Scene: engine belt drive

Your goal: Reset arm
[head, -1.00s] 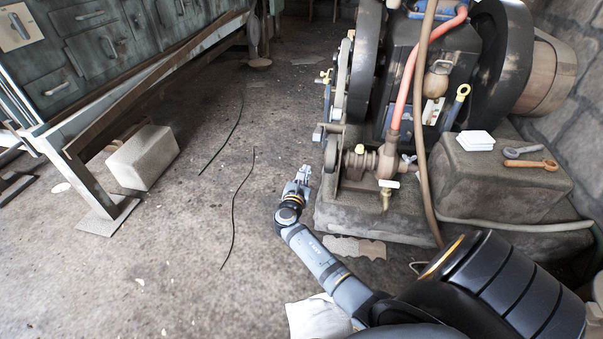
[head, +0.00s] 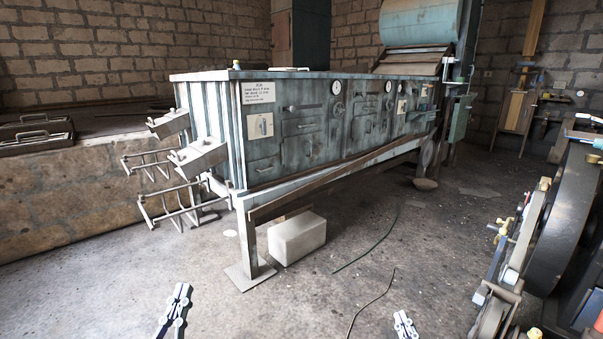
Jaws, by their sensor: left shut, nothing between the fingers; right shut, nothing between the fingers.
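My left gripper (head: 176,304) shows at the bottom edge, left of centre, over the bare floor. Its fingers are shut with nothing between them. My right gripper (head: 404,322) shows at the bottom edge, right of centre, also shut and empty. Only the tips of both grippers are in view; the arms behind them are cut off by the frame. Neither gripper touches anything that I can see. The engine (head: 566,215) with its wheel stands at the right edge, partly cut off, apart from my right gripper.
A long blue-grey cabinet bench (head: 300,125) on legs stands across the middle. A pale block (head: 298,238) lies on the floor under it. Thin dark cables (head: 370,250) lie on the floor. A stone ledge (head: 60,195) is at left.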

